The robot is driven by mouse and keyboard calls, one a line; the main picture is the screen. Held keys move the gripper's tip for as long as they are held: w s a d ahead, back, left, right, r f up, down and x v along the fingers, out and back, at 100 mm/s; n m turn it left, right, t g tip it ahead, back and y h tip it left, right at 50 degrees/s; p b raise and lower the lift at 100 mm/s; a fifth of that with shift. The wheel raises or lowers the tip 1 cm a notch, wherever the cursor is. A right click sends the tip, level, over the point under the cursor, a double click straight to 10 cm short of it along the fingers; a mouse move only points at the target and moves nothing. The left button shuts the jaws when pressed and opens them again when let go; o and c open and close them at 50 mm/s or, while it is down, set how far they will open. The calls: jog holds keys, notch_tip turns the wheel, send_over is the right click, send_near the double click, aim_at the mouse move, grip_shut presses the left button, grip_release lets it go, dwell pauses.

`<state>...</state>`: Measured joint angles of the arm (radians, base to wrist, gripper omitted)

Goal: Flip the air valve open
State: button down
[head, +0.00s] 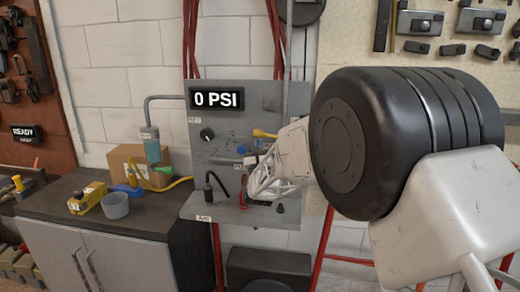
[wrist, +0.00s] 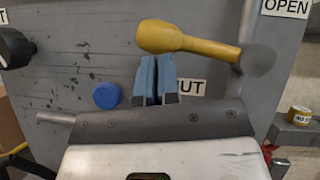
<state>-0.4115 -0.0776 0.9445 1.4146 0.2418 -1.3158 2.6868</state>
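The air valve's yellow lever (wrist: 185,38) lies roughly level on the grey panel, its thick end to the left and its thin end at a round grey hub (wrist: 257,60). It also shows small in the head view (head: 264,134). An OPEN label (wrist: 286,6) sits up and to the right of the hub. My gripper (wrist: 156,62) has its two blue-padded fingers close together with nothing seen between them. The fingertips are just below the lever's thick end in the wrist view; I cannot tell whether they touch it. In the head view my gripper's fingers are mostly hidden.
The panel (head: 228,165) carries a display (head: 216,98) reading 0 PSI, a black knob (head: 207,134) and a blue knob (wrist: 106,96). A cabinet (head: 130,235) stands left with a cardboard box (head: 126,158), a yellow block (head: 88,198) and a grey cup (head: 115,206).

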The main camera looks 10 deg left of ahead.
aim_at(259, 134)
jog(key=shift+a+r, duration=0.15)
jog(key=shift+r, duration=2.05)
jog(key=d+r+m+h, duration=0.4)
jog(key=r+m, duration=0.1)
jog(key=shift+d+r+m, duration=0.2)
jog(key=shift+r+m, duration=0.1)
jog(key=shift+r, duration=0.05)
jog(key=shift+d+r+m+h, duration=0.1)
jog(key=shift+d+m+h, duration=0.2)
jog(key=shift+m+h, duration=0.45)
jog(key=shift+d+r+m+h, duration=0.1)
jog(key=shift+d+m+h, duration=0.2)
jog(key=shift+m+h, duration=0.4)
jog(key=shift+a, duration=0.1)
